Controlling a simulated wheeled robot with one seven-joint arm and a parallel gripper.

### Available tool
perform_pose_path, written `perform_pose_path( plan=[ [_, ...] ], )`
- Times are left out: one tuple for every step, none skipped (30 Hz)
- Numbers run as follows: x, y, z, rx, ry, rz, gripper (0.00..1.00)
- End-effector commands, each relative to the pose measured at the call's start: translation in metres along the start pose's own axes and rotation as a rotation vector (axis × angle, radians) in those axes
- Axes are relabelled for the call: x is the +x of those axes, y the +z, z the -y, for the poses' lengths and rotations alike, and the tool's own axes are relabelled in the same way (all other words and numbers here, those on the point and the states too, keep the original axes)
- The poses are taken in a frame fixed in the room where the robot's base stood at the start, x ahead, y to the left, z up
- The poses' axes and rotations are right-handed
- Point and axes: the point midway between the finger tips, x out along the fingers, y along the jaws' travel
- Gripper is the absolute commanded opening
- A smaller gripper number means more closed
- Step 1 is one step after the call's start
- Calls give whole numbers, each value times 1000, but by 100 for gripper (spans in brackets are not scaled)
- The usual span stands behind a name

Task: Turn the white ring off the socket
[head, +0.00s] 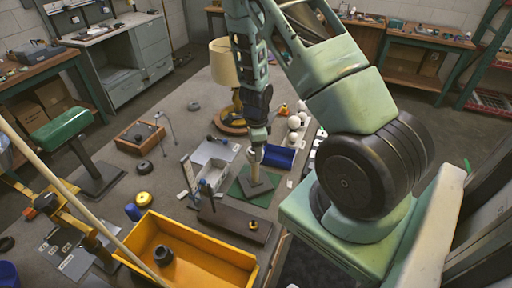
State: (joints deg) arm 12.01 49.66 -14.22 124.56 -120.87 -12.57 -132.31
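A small upright post, seemingly the lamp socket on its stand (256,171), rises from a square base on the green mat (237,191). My gripper (257,146) points down right at the top of this post. Its fingers are too small and too much in line with the post to tell whether they are open or shut. A pale band shows just below the gripper; I cannot tell whether it is the white ring or the socket.
A yellow bin (190,243) holding a dark ring stands in front. A shaded lamp (225,62) and white bulbs (294,122) are behind.

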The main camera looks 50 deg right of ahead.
Motion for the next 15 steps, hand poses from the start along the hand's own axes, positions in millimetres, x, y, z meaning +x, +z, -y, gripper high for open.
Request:
perform_pose_path(
  plan=[
    [0,0,-1,-1,1,0,28],
    [0,0,-1,-2,2,0,28],
    [0,0,-1,-7,2,0,28],
    [1,0,-1,-16,1,1,28],
    [1,0,0,-30,1,1,28],
    [2,0,0,-58,1,1,28],
    [2,0,0,-82,1,1,28],
    [2,0,0,-109,1,1,28],
    [2,0,0,-147,2,1,28],
    [2,0,0,-176,2,1,28],
    [2,0,0,-205,2,1,28],
    [2,0,0,-243,1,1,28],
    [2,0,0,-272,1,1,28],
    [2,0,0,-301,1,1,28],
    [2,0,0,-340,1,1,28]
  ],
)
